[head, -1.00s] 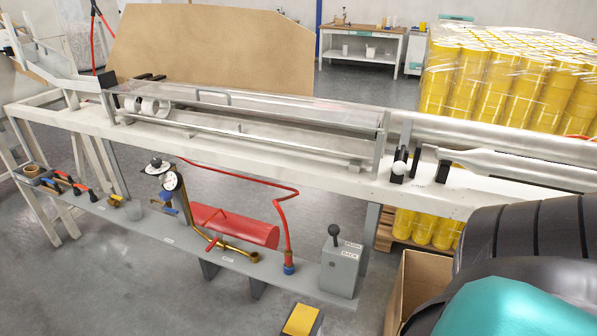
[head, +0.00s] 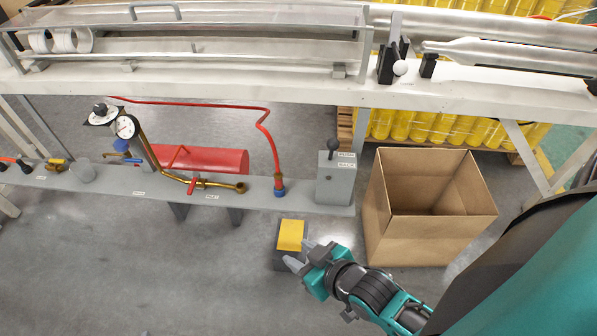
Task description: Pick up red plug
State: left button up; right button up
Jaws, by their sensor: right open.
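At the far left end of the grey shelf, small black and red pieces (head: 7,160) are partly cut off by the picture edge. I cannot tell which of them is the red plug. A red hose runs to a blue-based red fitting (head: 279,184) standing on the shelf. My right gripper (head: 299,255) is open and empty, low in front of the shelf and beside the yellow-topped pedal. It is well to the right of the small pieces. My left gripper is not in view.
The grey shelf (head: 110,181) carries a brass pipe with a gauge (head: 125,126) and a grey lever box (head: 337,179). A yellow-topped pedal (head: 290,236) is on the floor. An open cardboard box (head: 415,240) stands at right. Floor at lower left is clear.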

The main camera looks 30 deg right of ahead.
aim_at(278, 177)
jog(key=i+j+z, duration=0.15)
jog(key=j+z, duration=0.25)
jog(key=i+j+z, duration=0.15)
jog(key=j+z, duration=0.25)
jog(key=i+j+z, duration=0.1)
jog(key=j, duration=0.2)
jog(key=i+j+z, duration=0.1)
jog(key=j, duration=0.25)
jog(key=i+u, duration=0.2)
jog(key=k+l, duration=0.05)
jog(key=k, duration=0.05)
